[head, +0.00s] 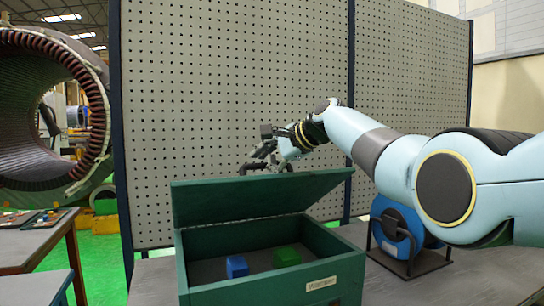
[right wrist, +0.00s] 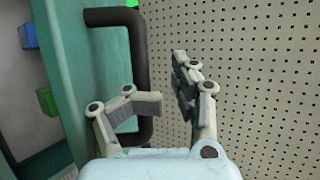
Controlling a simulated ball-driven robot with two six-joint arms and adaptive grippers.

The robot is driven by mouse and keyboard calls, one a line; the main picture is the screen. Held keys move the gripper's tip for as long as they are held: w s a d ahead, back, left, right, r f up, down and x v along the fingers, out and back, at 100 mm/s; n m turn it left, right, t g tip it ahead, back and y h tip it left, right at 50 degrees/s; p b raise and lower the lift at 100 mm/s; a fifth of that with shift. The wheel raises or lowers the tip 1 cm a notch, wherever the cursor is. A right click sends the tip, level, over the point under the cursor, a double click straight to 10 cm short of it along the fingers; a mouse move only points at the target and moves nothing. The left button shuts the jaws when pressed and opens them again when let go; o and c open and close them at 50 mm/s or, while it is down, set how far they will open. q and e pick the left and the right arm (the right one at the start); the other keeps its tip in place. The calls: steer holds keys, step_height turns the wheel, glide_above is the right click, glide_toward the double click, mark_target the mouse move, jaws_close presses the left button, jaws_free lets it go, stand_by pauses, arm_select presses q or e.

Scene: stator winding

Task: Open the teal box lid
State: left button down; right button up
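The teal box (head: 265,291) stands on the table with its lid (head: 235,204) raised and tilted up at the back, so the inside shows. A dark handle (right wrist: 141,65) sticks out from the lid (right wrist: 75,50) in the right wrist view. My right gripper (head: 266,156) is at the lid's upper edge, by the handle. In the right wrist view its fingers (right wrist: 169,80) are apart; one overlaps the handle bar and the other is on its right. I cannot tell whether they touch it. My left gripper is not in view.
A blue block (head: 237,266) and a green block (head: 287,257) lie inside the box. A blue reel on a dark stand (head: 397,230) is right of the box. A perforated panel (head: 235,90) rises close behind. A large stator (head: 85,80) is at the left.

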steer(key=shift+s+d+r, duration=0.25)
steer(key=shift+s+d, duration=0.05)
steer(key=shift+d, duration=0.3)
steer(key=v, duration=1)
steer(key=shift+s, duration=0.35)
steer(key=shift+r, duration=0.15)
